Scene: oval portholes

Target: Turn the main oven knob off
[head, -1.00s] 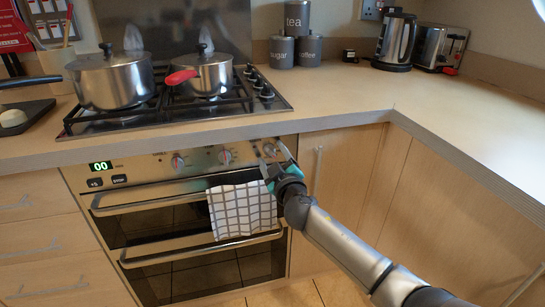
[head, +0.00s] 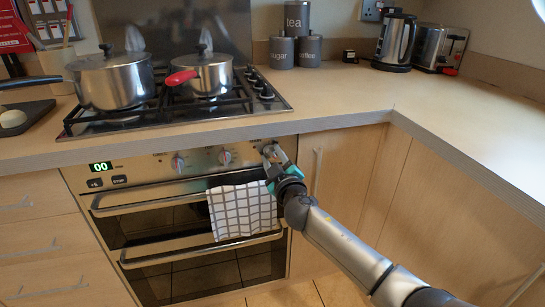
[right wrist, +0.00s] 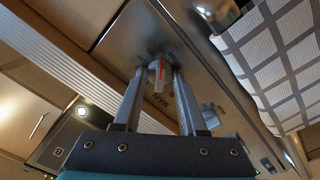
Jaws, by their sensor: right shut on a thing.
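The oven (head: 135,167) has a steel control panel with several knobs. The rightmost one, the main oven knob (head: 267,150), is partly hidden by my gripper. My right gripper (head: 271,153) is shut on this knob. In the right wrist view the knob (right wrist: 159,76) shows between the two fingers of my gripper (right wrist: 158,82), with a red mark on it and the lettering "MAIN" beside it. My left gripper is not in view.
A checked towel (head: 243,209) hangs on the upper oven door handle, just left of my right arm. Two pots, a large one (head: 112,82) and a red-handled one (head: 202,72), stand on the hob above. The worktop edge (head: 330,121) runs just above the knobs.

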